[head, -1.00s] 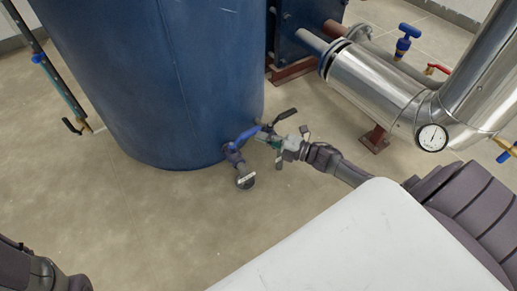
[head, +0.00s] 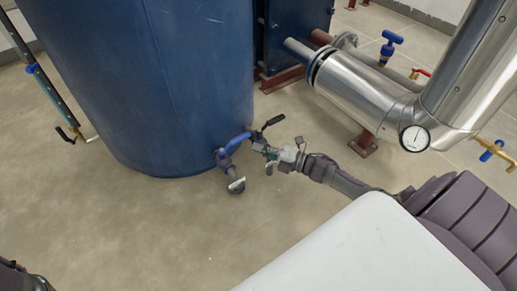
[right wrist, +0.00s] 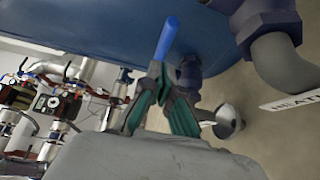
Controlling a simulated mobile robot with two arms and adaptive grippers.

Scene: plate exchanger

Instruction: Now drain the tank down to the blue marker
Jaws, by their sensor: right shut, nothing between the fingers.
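The blue tank (head: 150,80) stands at upper left in the head view. Low on its front is a drain valve (head: 224,160) with a blue lever (head: 238,142) and a downturned outlet (head: 237,186). My right gripper (head: 268,154) is just right of the lever, shut with nothing held. In the right wrist view its fingers (right wrist: 160,105) lie below a blue lever end (right wrist: 167,38); contact is unclear. A sight tube (head: 52,95) at far left carries a blue marker (head: 33,68); its liquid level is unreadable. My left gripper is out of view.
Silvery insulated piping (head: 375,95) with a round gauge (head: 415,138) stands on the right. Blue-handled valves (head: 491,150) and a red-handled one (head: 421,73) are near it. The floor (head: 150,230) in front of the tank is clear.

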